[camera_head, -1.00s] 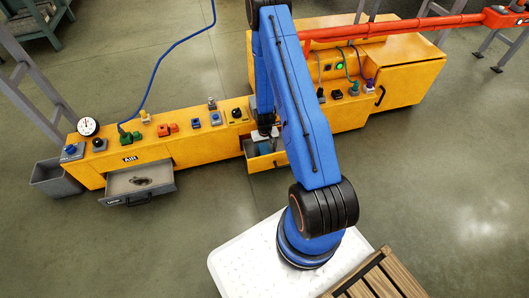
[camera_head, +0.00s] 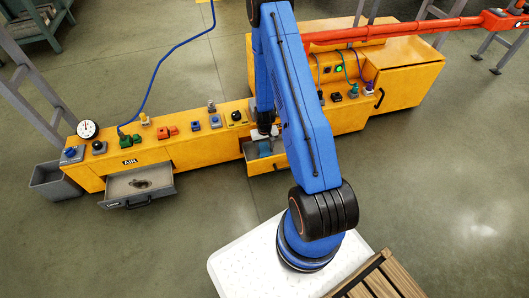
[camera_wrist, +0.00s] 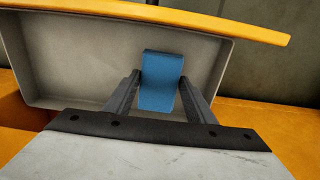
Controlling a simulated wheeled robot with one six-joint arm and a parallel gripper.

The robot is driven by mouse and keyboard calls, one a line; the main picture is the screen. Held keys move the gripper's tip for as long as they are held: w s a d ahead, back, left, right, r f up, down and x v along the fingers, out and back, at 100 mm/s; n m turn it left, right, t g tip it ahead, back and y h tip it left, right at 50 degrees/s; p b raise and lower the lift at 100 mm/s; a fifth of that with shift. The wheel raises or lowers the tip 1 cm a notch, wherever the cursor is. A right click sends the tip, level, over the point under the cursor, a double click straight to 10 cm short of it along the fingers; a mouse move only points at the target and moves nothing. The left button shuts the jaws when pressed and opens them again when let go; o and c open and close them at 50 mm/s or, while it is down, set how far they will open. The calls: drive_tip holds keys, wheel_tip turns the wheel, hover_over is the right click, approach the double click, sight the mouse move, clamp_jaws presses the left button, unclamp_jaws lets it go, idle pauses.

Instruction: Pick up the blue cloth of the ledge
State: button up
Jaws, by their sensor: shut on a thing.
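The blue cloth (camera_wrist: 161,92) shows as a flat blue piece between the two dark fingers of my gripper (camera_wrist: 159,78) in the wrist view. The gripper is shut on it. Behind the cloth is the grey inside of an open drawer (camera_wrist: 75,60) with a yellow front. In the head view my gripper (camera_head: 264,137) is at this small drawer (camera_head: 268,166) in the yellow bench. A bit of blue shows there below the gripper. I cannot tell whether the cloth still touches the drawer floor.
The long yellow bench (camera_head: 215,143) carries several buttons, knobs and a round gauge (camera_head: 87,129). Another open drawer (camera_head: 138,187) stands out at the left, with a dark patch inside. A grey bin (camera_head: 56,181) is at the left end. A red bar (camera_head: 400,28) runs behind my arm.

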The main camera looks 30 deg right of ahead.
wheel_tip(320, 180, up, 25)
idle(0.6)
drive_tip(key=shift+r, duration=0.1)
drive_tip(key=shift+o, duration=1.4)
drive_tip(key=shift+c, duration=0.5)
